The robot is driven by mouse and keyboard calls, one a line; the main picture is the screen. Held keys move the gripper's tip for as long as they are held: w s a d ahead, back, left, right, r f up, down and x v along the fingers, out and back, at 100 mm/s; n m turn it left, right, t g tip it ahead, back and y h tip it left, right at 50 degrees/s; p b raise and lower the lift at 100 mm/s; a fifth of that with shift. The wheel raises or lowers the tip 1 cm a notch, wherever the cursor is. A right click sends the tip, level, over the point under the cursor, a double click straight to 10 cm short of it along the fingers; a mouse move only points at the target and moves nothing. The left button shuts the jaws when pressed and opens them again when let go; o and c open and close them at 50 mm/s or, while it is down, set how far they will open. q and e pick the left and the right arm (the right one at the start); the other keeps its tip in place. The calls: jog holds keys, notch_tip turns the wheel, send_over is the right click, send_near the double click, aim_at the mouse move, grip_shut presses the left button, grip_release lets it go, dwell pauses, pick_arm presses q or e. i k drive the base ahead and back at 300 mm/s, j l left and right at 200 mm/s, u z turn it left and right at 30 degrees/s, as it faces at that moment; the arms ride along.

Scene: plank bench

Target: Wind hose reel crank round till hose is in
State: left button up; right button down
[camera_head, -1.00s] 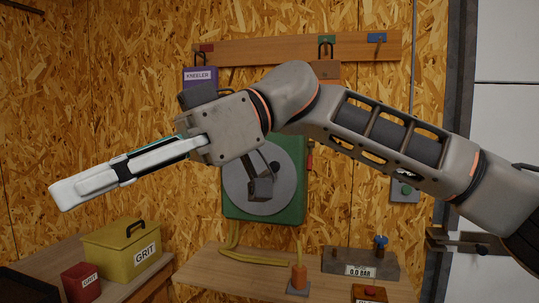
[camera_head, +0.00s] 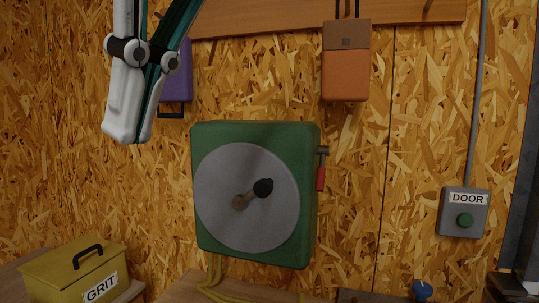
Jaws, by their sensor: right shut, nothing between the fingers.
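The hose reel (camera_head: 308,185) is a green box on the chipboard wall with a round grey disc (camera_head: 220,205) on its front. Its crank (camera_head: 252,194) is a short arm at the disc's middle with a dark knob at its upper right end. My right gripper (camera_head: 127,136) hangs fingers down at the upper left, above and left of the reel. It is shut and empty, apart from the crank. My left gripper is out of view.
A yellow GRIT box (camera_head: 70,275) stands at lower left. An orange-brown case (camera_head: 346,70) and a purple case (camera_head: 175,80) hang above. A DOOR button box (camera_head: 464,212) is at right.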

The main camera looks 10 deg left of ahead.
aim_at(263, 188)
jog(key=i, duration=1)
